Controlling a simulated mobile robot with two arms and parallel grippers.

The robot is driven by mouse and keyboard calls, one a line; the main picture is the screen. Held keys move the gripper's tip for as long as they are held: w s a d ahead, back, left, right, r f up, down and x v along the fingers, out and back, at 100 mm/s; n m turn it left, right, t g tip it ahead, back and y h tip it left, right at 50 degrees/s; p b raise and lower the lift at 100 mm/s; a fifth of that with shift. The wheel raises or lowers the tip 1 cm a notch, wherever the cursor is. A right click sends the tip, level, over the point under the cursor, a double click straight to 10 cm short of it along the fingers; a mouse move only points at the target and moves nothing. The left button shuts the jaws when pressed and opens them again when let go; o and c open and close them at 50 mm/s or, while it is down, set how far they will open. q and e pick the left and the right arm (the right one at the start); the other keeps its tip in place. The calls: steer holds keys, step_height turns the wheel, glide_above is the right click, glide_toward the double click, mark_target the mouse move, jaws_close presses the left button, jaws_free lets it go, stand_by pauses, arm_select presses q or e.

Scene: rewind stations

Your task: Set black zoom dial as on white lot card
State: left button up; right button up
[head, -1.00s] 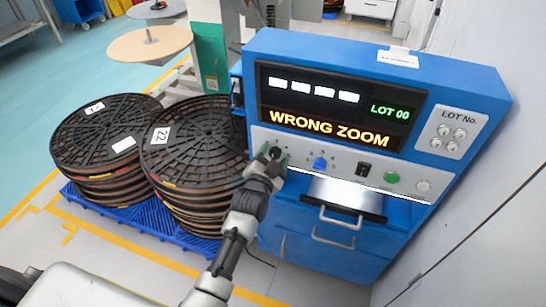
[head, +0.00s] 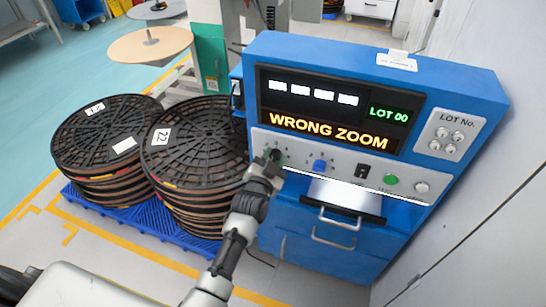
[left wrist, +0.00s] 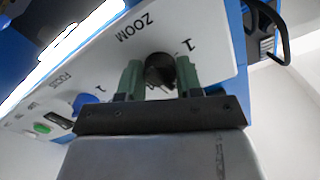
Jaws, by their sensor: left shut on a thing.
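The blue machine (head: 318,235) carries a display (head: 330,108) reading WRONG ZOOM in orange and LOT 00 in green. The black zoom dial (left wrist: 159,69) sits on its pale panel under the word ZOOM in the left wrist view. My left gripper (left wrist: 160,78) has its green fingers on both sides of the dial and is shut on it. In the head view my left gripper (head: 268,165) is at the panel's left end and mostly hides the dial. A white card (head: 397,61) stands on top of the machine, its print too small to read. My right gripper is not seen.
A blue knob (head: 319,165), a black switch (head: 362,171) and a green button (head: 391,180) lie right of the dial. Reel stacks (head: 195,150) stand left of the machine on a blue pallet (head: 150,232). A wall closes the right side.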

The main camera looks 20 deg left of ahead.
arm_select(q)
steer(key=n+p, duration=0.1)
steer(key=n, duration=0.3)
steer(key=n+p, duration=0.1)
steer(key=n, duration=0.8)
steer(key=shift+n, duration=2.4)
steer(key=o, duration=0.9)
steer(key=shift+s, duration=0.1)
steer(key=s, duration=1)
steer(key=shift+s+a, duration=0.15)
steer(key=shift+s, duration=0.2)
